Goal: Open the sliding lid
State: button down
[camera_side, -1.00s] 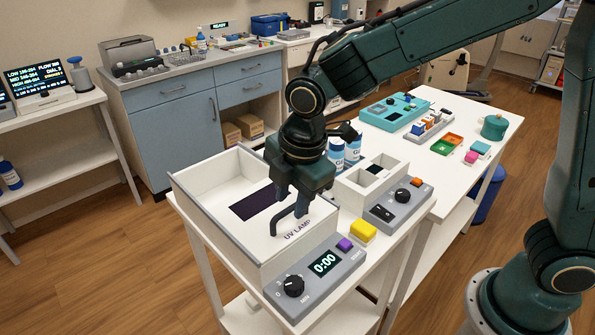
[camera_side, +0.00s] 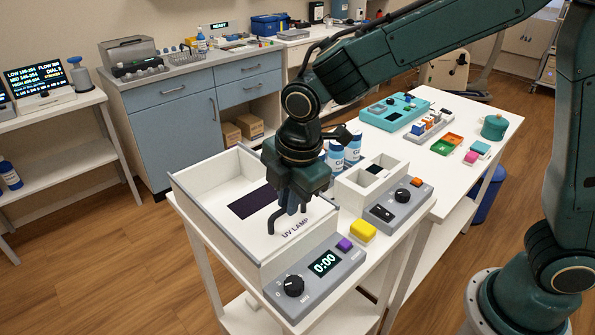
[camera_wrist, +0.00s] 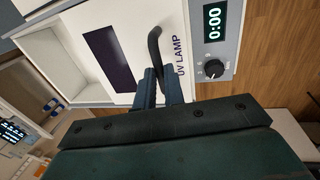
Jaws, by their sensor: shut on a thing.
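The white lid (camera_side: 248,226) has a dark window (camera_side: 252,201) and the words UV LAMP; it lies in a white, grey-edged box (camera_side: 222,249). A black bent handle (camera_side: 276,215) stands on the lid. My gripper (camera_side: 285,206) points down over the lid and is shut on the handle. In the wrist view, the gripper fingers (camera_wrist: 158,82) are together at one end of the handle (camera_wrist: 153,45), whose curved part shows beyond them. The fingers hide the gripped end.
The box's grey front panel carries a black knob (camera_side: 290,286), a 0:00 display (camera_side: 323,263) and a purple button (camera_side: 344,244). A yellow block (camera_side: 363,231), white-blue bottles (camera_side: 352,148) and a second device (camera_side: 398,205) stand close on the right.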

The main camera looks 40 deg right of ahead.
jog(key=w, duration=1.3)
jog(key=shift+w+r, duration=0.15)
jog(key=shift+w, duration=0.2)
jog(key=c, duration=1.5)
grip_release()
jog(key=shift+s, duration=0.1)
jog(key=s+r, duration=0.1)
jog(key=r, duration=0.8)
jog(key=s+r, duration=0.1)
jog(key=r, duration=0.3)
jog(key=shift+s+r, duration=0.2)
jog(key=shift+s, duration=0.15)
